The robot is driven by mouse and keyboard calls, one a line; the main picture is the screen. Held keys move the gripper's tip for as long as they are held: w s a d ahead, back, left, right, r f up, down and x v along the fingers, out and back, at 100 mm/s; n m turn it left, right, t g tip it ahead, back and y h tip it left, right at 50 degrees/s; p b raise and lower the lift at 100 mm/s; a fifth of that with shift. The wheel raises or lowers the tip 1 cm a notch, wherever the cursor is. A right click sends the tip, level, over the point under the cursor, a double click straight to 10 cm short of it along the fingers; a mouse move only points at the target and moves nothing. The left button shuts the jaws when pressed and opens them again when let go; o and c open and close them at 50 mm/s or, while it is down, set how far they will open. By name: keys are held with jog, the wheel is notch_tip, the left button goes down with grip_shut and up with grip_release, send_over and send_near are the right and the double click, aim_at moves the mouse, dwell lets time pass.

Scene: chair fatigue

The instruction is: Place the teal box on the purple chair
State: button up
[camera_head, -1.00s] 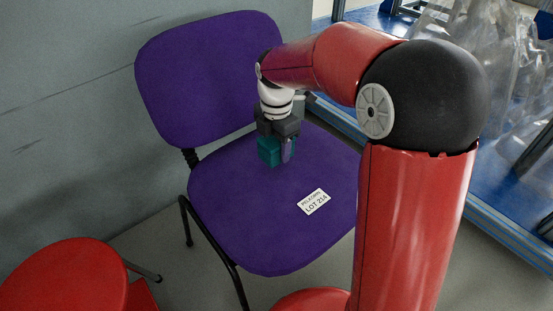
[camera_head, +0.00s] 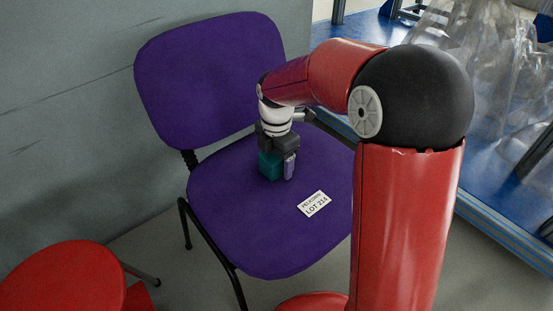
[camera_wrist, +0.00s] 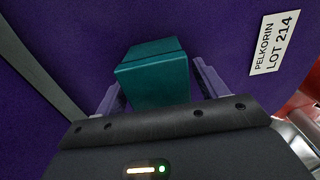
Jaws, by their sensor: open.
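The purple chair (camera_head: 245,225) stands by the wall, its seat facing up and its backrest (camera_head: 205,75) behind. The teal box (camera_head: 269,165) is at the rear middle of the seat and appears to rest on it. My gripper (camera_head: 280,172) points down over the box, partly hiding it. In the wrist view the teal box (camera_wrist: 155,75) sits between the two fingers of my gripper (camera_wrist: 158,78). The fingers are open, with a small gap showing on the right side of the box. The box's underside is hidden.
A white label (camera_head: 314,203) reading LOT 214 lies on the seat to the right; it also shows in the wrist view (camera_wrist: 274,43). A red round stool (camera_head: 65,280) stands at lower left. A grey wall (camera_head: 60,110) is behind the chair. The front of the seat is clear.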

jog(key=shift+r, duration=0.15)
notch_tip(320, 180, up, 12)
jog(key=shift+f+p, duration=0.15)
jog(key=shift+p, duration=1.1)
jog(key=shift+s+r, duration=0.15)
jog(key=shift+r, duration=0.1)
jog(key=s+d+m+t, duration=0.2)
jog(key=s+d+m, duration=0.3)
jog(key=s+m, duration=0.6)
jog(key=s+d+m+t, duration=0.3)
jog(key=s+d+m, duration=0.2)
jog(key=s+m, duration=0.6)
jog(key=m, duration=0.2)
jog(key=shift+r+m+t, duration=0.3)
jog(key=shift+r+m, duration=0.1)
